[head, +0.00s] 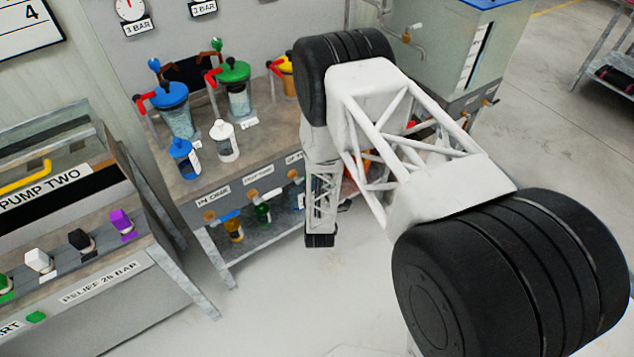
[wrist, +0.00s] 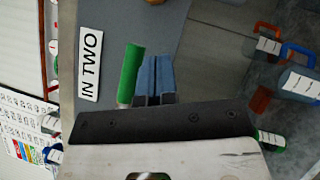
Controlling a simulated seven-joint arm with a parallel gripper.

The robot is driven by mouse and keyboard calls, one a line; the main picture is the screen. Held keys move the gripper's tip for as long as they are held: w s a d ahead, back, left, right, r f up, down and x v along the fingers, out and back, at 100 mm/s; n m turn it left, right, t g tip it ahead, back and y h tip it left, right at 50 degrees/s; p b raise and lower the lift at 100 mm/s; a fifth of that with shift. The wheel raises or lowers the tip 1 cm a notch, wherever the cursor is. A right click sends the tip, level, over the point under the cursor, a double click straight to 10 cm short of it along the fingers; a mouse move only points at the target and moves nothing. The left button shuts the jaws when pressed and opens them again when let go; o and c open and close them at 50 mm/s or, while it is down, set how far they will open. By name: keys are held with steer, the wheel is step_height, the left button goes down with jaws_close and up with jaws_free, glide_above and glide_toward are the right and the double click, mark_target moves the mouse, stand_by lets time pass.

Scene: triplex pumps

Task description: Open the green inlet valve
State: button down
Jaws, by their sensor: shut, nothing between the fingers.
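In the wrist view, the green valve handle (wrist: 130,72) is a straight green bar standing beside the "IN TWO" label (wrist: 90,65) on a grey panel. My gripper (wrist: 156,60) is shut, with its blue-grey fingers together and nothing between them. The fingers are just right of the green handle in the picture; I cannot tell whether they touch it. The valve's body is mostly hidden behind the gripper's dark mount. In the head view, my white arm covers part of the bench, and I cannot make out the green handle or the fingertips.
The head view shows a bench with a blue-lidded jar (head: 177,115), a green-lidded jar (head: 236,90), a blue bottle (head: 184,160) and a white bottle (head: 225,142). The "PUMP TWO" bench (head: 110,280) is at left. Bare floor (head: 270,305) lies in front.

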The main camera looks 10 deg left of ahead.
steer(key=s+d+f, duration=0.6)
steer(key=f, duration=0.2)
steer(key=shift+s+f, duration=0.3)
steer(key=shift+f, duration=0.1)
stand_by(0.5)
